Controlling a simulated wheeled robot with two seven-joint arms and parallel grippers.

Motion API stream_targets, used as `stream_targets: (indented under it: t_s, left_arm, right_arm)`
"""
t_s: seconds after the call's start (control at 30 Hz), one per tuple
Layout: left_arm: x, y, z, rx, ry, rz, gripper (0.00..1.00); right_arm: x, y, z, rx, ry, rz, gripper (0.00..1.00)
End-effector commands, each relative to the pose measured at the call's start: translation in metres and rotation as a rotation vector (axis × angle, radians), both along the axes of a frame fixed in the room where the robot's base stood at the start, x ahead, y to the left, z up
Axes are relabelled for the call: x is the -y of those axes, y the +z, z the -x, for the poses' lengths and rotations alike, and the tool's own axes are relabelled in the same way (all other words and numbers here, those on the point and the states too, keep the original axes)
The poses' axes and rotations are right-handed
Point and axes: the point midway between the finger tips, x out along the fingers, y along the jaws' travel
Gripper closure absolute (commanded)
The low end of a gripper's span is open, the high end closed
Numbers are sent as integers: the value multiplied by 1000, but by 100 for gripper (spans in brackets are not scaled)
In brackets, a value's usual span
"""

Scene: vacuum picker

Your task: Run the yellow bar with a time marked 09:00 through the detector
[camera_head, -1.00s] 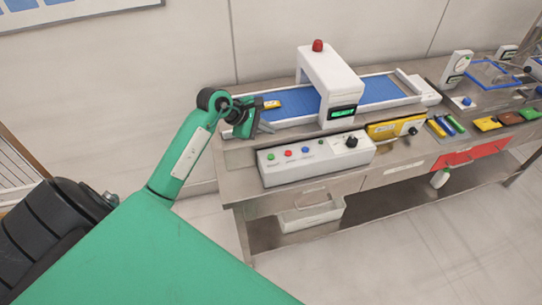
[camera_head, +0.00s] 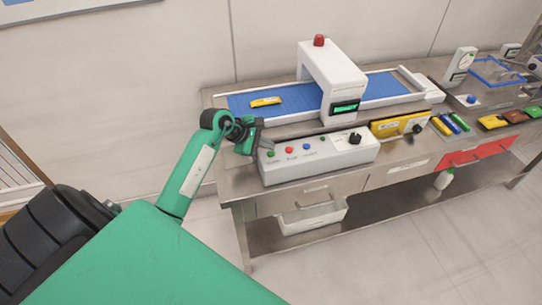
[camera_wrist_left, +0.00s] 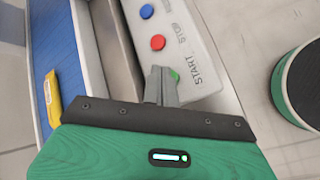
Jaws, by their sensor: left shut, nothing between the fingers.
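A yellow bar (camera_head: 265,102) lies flat on the blue conveyor belt (camera_head: 300,98), left of the white detector arch (camera_head: 338,85); any time printed on it is too small to read. The bar also shows in the left wrist view (camera_wrist_left: 53,98). My left gripper (camera_head: 262,149) is shut and empty at the left end of the white control box (camera_head: 318,155). In the left wrist view its fingertips (camera_wrist_left: 161,72) are at the green START button (camera_wrist_left: 174,76) and partly cover it; whether they press it I cannot tell. My right gripper is not in view.
A red lamp (camera_head: 319,40) tops the arch, with a lit green display (camera_head: 346,107) on its front. Right of the control box are a yellow box with a dial (camera_head: 398,125), several coloured bars (camera_head: 450,124) and a red drawer (camera_head: 478,151).

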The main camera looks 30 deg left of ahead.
Motion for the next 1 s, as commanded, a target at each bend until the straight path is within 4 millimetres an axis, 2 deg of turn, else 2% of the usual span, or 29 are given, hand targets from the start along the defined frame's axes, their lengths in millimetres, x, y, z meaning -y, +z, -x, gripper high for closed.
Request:
stream_targets:
  t_s: [1.0]
  left_arm:
    - [0, 0, 0, -1, -1, 0, 100]
  right_arm:
    - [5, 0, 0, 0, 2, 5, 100]
